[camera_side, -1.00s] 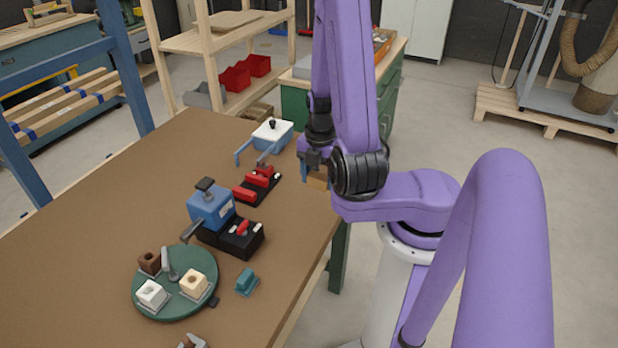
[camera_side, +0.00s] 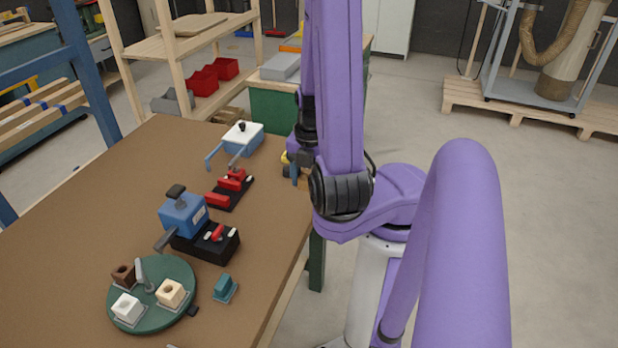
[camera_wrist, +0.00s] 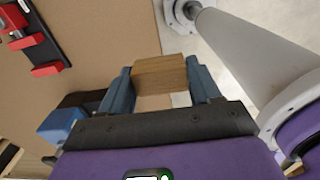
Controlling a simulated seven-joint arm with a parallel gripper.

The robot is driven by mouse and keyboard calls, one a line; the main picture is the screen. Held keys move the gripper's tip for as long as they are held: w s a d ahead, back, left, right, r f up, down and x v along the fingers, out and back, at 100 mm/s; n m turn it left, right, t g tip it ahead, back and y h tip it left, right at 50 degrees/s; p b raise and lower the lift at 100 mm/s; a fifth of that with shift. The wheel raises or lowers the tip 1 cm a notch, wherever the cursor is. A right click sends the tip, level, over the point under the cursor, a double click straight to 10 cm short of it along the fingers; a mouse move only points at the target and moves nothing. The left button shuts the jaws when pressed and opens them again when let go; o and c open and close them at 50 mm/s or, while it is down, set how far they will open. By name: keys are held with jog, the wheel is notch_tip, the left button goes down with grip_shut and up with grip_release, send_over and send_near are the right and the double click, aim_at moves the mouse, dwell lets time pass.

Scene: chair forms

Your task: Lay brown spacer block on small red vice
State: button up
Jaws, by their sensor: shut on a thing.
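A brown wooden block (camera_wrist: 160,75) is held between the two blue fingers of my gripper (camera_wrist: 159,68) in the wrist view. In the side view my gripper (camera_side: 298,172) is at the right edge of the table, right of the small red vice, and the block is hidden there. The small red vice (camera_side: 230,188), with red parts on a black base, sits on the table. It also shows at the upper left of the wrist view (camera_wrist: 35,42), apart from the block.
A blue vice (camera_side: 184,214) on a black base stands nearer the camera. A green round plate (camera_side: 151,319) carries several small blocks, with a teal block (camera_side: 224,288) beside it. A blue-and-white device (camera_side: 243,138) stands behind the red vice. The table's left side is clear.

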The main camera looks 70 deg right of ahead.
jog(key=w+f, duration=0.1)
jog(key=w, duration=0.7)
jog(key=w+d+f, duration=0.1)
jog(key=w+f, duration=0.1)
jog(key=w, duration=0.7)
jog(key=w+f, duration=0.2)
jog(key=w, duration=0.7)
jog(key=shift+w+d+f, duration=0.2)
jog(key=shift+d, duration=0.2)
jog(key=shift+f, duration=2.7)
jog(key=shift+f, duration=0.55)
jog(key=o, duration=1.4)
jog(key=shift+c, duration=0.2)
